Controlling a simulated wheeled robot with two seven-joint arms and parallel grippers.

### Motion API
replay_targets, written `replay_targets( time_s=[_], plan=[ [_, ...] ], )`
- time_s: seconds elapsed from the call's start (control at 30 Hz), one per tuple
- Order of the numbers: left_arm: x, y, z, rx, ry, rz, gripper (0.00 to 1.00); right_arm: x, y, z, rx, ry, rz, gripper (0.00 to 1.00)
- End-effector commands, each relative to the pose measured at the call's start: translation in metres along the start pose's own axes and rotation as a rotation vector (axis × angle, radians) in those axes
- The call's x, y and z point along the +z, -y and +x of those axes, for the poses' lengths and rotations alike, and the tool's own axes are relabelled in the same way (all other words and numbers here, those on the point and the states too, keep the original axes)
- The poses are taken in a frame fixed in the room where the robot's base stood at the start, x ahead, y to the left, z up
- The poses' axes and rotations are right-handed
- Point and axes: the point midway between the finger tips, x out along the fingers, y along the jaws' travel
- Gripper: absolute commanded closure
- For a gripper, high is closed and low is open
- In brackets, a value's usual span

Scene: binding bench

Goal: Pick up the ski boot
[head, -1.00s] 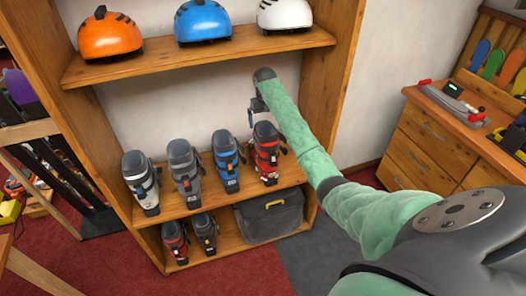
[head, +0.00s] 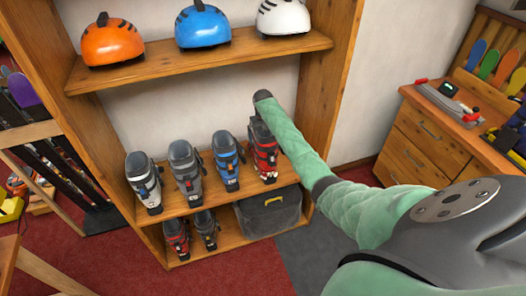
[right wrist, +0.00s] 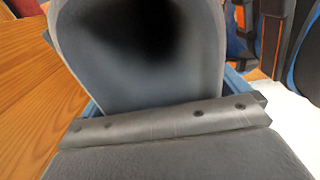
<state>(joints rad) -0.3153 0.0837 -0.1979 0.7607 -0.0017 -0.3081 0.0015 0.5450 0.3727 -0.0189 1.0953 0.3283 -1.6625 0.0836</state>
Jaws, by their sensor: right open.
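Several ski boots stand upright in the wooden case in the head view: a white one (head: 144,182), a grey one (head: 186,172), a blue one (head: 228,160) and a red one (head: 265,158) at the right of the row. A smaller red boot (head: 177,237) and a dark one (head: 207,229) stand below. My right gripper (head: 257,112), mostly hidden by its own wrist, is at the top of the red boot. In the right wrist view a dark grey rounded boot top (right wrist: 140,60) fills the middle, very close. The gripper is open; contact is unclear. My left gripper is out of view.
A grey bag (head: 268,212) sits on the lowest shelf, right of the small boots. Orange (head: 113,42), blue (head: 204,27) and white (head: 284,17) helmets sit on the shelf above. The case's right side panel (head: 325,110) stands close to my right arm.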

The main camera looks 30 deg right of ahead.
Motion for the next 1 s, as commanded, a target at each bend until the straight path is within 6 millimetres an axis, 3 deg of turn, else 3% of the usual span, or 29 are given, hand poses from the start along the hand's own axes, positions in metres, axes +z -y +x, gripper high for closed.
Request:
replay_targets(
  time_s=[0.27, 0.37, 0.6, 0.7, 1.0],
  plan=[
    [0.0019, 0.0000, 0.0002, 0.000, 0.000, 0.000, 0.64, -0.0001, 0.0002, 0.0031, 0.000, -0.001, 0.000, 0.00],
    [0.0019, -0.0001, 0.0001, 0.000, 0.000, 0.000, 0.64, 0.0000, 0.0002, 0.0030, 0.000, -0.001, 0.000, 0.16],
    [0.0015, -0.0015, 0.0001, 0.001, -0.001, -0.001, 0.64, 0.0001, 0.0001, 0.0028, 0.000, -0.001, 0.000, 0.63],
    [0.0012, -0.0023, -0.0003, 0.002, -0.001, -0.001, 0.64, -0.0010, -0.0001, 0.0004, 0.000, -0.003, 0.001, 0.77],
    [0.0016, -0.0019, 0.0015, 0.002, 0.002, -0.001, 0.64, -0.0012, -0.0002, -0.0009, 0.000, -0.004, 0.001, 0.78]
  ],
)
